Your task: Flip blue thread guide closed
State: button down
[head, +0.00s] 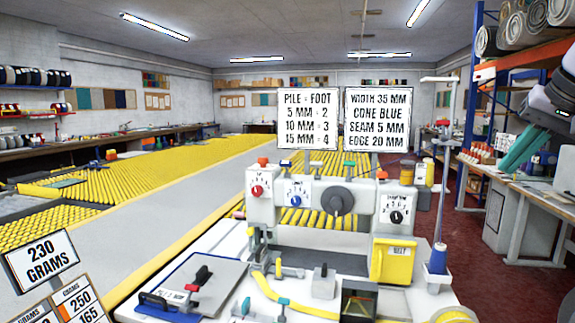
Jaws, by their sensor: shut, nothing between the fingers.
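The white binding machine (262,212) stands on the white table in the head view. Several small coloured pieces sit along its top edge. A small blue piece (294,168) above the blue dial looks like the blue thread guide; it is too small to tell whether it is flipped open or closed. A blue thread cone (438,259) stands on a spindle at the machine's right. My gripper (508,166), with teal fingers, is at the upper right, well apart from the machine. It is shut and empty.
Two signs (378,119) stand behind the machine top. A tall thin thread stand (441,190) rises between the machine and my gripper. A clamp board (194,286), yellow binding tape (268,292) and small tools crowd the table front. Red floor is open to the right.

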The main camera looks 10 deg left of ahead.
aim_at(286, 164)
jog(key=j+u, duration=0.15)
jog(key=j, duration=0.3)
jog(key=i+j+u, duration=0.1)
jog(key=j, duration=0.35)
jog(key=i+j+u, duration=0.15)
jog(key=j, duration=0.3)
jog(key=k, duration=0.05)
